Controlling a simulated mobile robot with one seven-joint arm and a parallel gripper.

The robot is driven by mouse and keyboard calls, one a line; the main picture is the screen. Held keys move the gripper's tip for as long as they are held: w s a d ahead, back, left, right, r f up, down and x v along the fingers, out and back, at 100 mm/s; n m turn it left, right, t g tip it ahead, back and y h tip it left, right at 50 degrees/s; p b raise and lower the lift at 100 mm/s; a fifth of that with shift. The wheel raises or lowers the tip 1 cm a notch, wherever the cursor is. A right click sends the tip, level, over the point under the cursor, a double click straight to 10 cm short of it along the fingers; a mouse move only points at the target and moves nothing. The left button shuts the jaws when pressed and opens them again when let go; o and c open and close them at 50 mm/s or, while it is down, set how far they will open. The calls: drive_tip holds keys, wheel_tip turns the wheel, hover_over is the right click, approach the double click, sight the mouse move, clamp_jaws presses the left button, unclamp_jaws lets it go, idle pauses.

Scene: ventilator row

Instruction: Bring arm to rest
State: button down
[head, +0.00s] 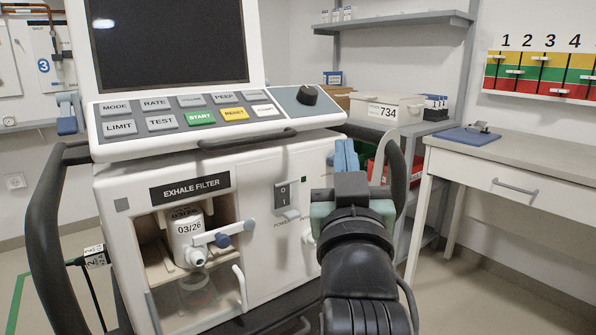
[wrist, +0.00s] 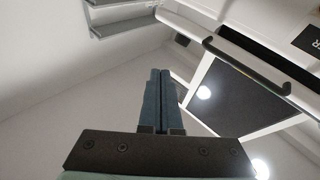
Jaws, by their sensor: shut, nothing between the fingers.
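My gripper (head: 346,158) is raised in front of the right side of the ventilator (head: 262,185), with its blue fingers pointing up. In the wrist view the two fingers (wrist: 160,88) lie together, shut with nothing between them. The fingers appear apart from the ventilator's front, though the exact gap is hard to tell. My dark arm covers the ventilator's lower right part in the head view.
The ventilator has a dark screen (head: 168,42), a button panel and an open exhale filter bay with a white filter (head: 186,238). A dark side handle (head: 394,180) stands close behind my gripper. A desk (head: 510,160) stands right. Floor between is clear.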

drive_tip(key=s+a+r+t+y+p, duration=0.1)
drive_tip(key=s+a+r+t+p, duration=0.15)
drive_tip(key=s+r, duration=0.7)
drive_tip(key=s+a+r+t+y+p, duration=0.1)
drive_tip(key=s+a+r+t+p, duration=0.2)
drive_tip(key=s+r, duration=0.7)
wheel_tip(320, 180, up, 36)
drive_tip(key=w+p, duration=0.1)
drive_tip(key=p, duration=3.4)
drive_tip(key=shift+w+a, duration=0.15)
drive_tip(key=shift+a, duration=0.15)
drive_tip(key=c, duration=1.5)
unclamp_jaws()
drive_tip(key=shift+r, duration=0.3)
drive_tip(key=shift+o, duration=1.1)
drive_tip(key=shift+p, duration=0.3)
drive_tip(key=o, duration=0.5)
drive_tip(key=shift+a, duration=0.1)
